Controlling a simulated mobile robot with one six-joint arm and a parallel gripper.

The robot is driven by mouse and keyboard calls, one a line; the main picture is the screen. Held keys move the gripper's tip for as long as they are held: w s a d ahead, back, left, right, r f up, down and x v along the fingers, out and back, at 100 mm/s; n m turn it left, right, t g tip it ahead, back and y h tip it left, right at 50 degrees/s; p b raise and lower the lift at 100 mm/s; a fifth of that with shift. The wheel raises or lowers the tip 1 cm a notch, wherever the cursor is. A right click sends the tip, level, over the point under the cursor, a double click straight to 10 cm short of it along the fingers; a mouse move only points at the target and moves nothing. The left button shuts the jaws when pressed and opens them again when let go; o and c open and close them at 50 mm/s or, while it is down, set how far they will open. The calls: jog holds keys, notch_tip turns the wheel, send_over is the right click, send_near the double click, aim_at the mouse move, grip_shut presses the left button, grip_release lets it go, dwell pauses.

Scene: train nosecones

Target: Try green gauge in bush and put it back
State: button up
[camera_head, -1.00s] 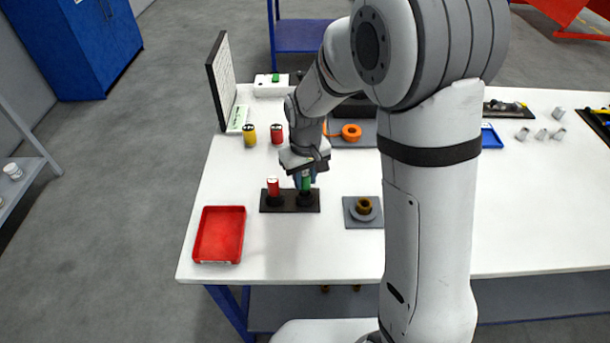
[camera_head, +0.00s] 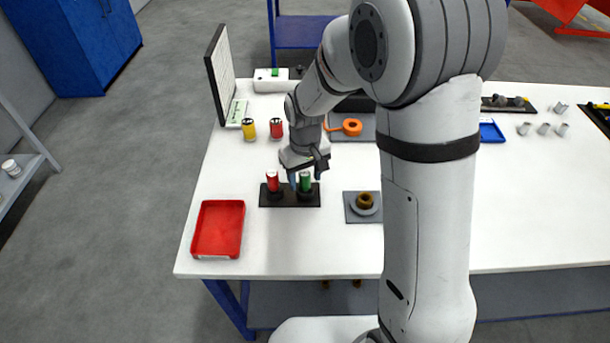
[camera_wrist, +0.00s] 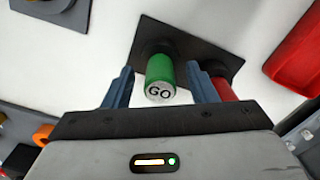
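The green gauge (camera_head: 305,181), marked "GO" on its end in the wrist view (camera_wrist: 160,80), stands in the right socket of a black stand (camera_head: 290,201). The red gauge (camera_head: 272,181) stands in the stand's left socket. My gripper (camera_head: 305,178) is at the green gauge. In the wrist view its two blue fingers (camera_wrist: 158,88) are apart, one on each side of the green gauge, with gaps showing. The brass bush (camera_head: 365,201) sits in a grey holder (camera_head: 350,213) to the right of the stand.
A red tray (camera_head: 241,235) lies at the left front. A yellow cylinder (camera_head: 249,130) and a red cylinder (camera_head: 276,129) stand behind the stand. An orange ring (camera_head: 352,127) lies on a grey plate. Bare white table lies between tray and stand.

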jog(key=shift+r, duration=3.9)
jog(key=shift+s+d+r, duration=0.15)
jog(key=shift+d+r, duration=0.1)
jog(key=shift+d, duration=0.05)
jog(key=s+d+r+m+t, duration=0.1)
jog(key=s+d+r+m, duration=0.1)
jog(key=s+d, duration=0.5)
jog(key=s+d+r+m+t, duration=0.2)
jog(key=s+d+r+m, duration=0.1)
jog(key=s+d, duration=0.4)
jog(key=s+r, duration=0.1)
jog(key=s, duration=0.2)
jog(key=shift+s+r, duration=0.35)
jog(key=shift+r, duration=0.05)
